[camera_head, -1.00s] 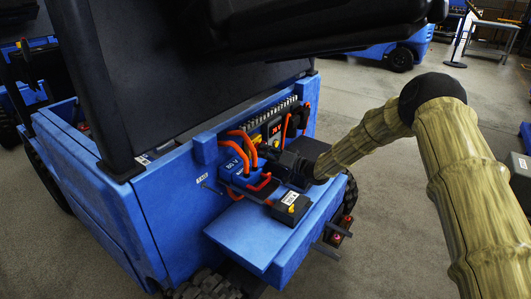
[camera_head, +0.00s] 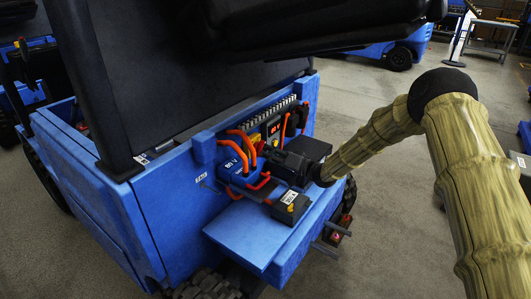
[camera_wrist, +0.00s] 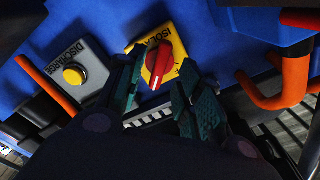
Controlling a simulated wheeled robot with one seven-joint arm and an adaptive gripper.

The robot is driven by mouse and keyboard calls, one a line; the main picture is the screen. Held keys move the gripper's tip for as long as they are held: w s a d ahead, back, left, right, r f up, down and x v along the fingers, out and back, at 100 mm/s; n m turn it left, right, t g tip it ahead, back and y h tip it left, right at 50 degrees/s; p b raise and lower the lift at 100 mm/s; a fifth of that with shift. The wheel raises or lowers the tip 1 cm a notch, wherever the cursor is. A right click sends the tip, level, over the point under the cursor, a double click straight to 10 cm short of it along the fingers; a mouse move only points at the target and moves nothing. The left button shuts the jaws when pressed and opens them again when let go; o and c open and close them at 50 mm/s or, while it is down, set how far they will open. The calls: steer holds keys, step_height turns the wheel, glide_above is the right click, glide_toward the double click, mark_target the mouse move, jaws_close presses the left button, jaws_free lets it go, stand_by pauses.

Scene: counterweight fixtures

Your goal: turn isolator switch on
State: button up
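The isolator switch is a red rotary knob (camera_wrist: 159,62) on a yellow plate (camera_wrist: 178,48) partly lettered "ISOL" in the wrist view. My gripper (camera_wrist: 163,92) is open, with one teal-padded finger on each side of the knob's lower end. The knob's narrow grip runs roughly up and down in this view. I cannot tell whether either pad touches it. In the head view my dark gripper (camera_head: 290,166) is at the blue vehicle's rear panel and hides the switch there.
A grey plate (camera_wrist: 90,69) marked "DISCHARGE" with a yellow button (camera_wrist: 74,76) is left of the switch. Thick orange cables (camera_wrist: 289,85) are close on the right. In the head view, a blue shelf (camera_head: 242,230) juts out below, with a small dark box (camera_head: 290,207) on it.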

steer(key=v, duration=0.9)
